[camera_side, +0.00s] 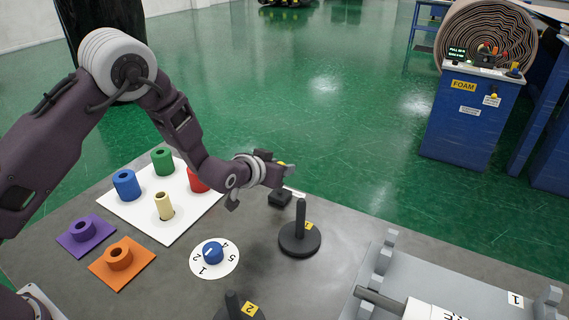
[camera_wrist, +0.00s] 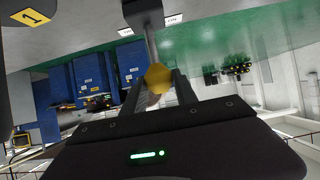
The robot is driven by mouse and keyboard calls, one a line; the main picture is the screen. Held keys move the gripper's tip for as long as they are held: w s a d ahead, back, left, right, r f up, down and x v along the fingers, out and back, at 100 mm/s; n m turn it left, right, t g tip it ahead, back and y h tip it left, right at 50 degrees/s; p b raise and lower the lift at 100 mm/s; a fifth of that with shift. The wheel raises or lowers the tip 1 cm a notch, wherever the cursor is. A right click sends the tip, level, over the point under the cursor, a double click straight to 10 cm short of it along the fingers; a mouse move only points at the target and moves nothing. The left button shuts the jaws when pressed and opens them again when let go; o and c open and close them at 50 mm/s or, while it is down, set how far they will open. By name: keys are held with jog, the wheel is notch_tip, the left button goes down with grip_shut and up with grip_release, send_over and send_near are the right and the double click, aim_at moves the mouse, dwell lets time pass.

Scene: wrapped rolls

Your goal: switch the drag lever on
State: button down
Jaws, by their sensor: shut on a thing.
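The drag lever has a small black base (camera_side: 280,198) on the grey table, just behind the black upright peg. In the wrist view its grey rod (camera_wrist: 150,47) runs from the dark base (camera_wrist: 143,14) to a yellow ball knob (camera_wrist: 158,79). A bit of the yellow knob (camera_side: 282,164) shows at the gripper in the side view. My gripper (camera_side: 284,171) is shut on the knob, with a dark finger on each side of it in the wrist view (camera_wrist: 160,84). The rod is mostly hidden in the side view, so I cannot tell its exact tilt.
A black peg (camera_side: 300,222) stands close in front of the lever. A numbered blue dial (camera_side: 213,252) and a white board (camera_side: 135,205) with coloured cylinders lie left. Purple (camera_side: 73,241) and orange (camera_side: 108,274) pieces are further left. A grey fixture (camera_side: 460,280) fills the right.

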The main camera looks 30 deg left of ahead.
jog(key=s, duration=0.2)
jog(key=s+f, duration=0.1)
jog(key=s, duration=0.1)
jog(key=shift+f, duration=0.1)
jog(key=shift+s+f+t, duration=0.45)
jog(key=shift+s+t, duration=0.25)
jog(key=shift+s+f, duration=0.35)
jog(key=shift+s, duration=0.05)
jog(key=shift+s+d+f, duration=0.1)
jog(key=shift+d, duration=0.05)
jog(key=c, duration=1.2)
grip_release()
jog(key=shift+o, duration=0.9)
jog(key=shift+r, duration=0.25)
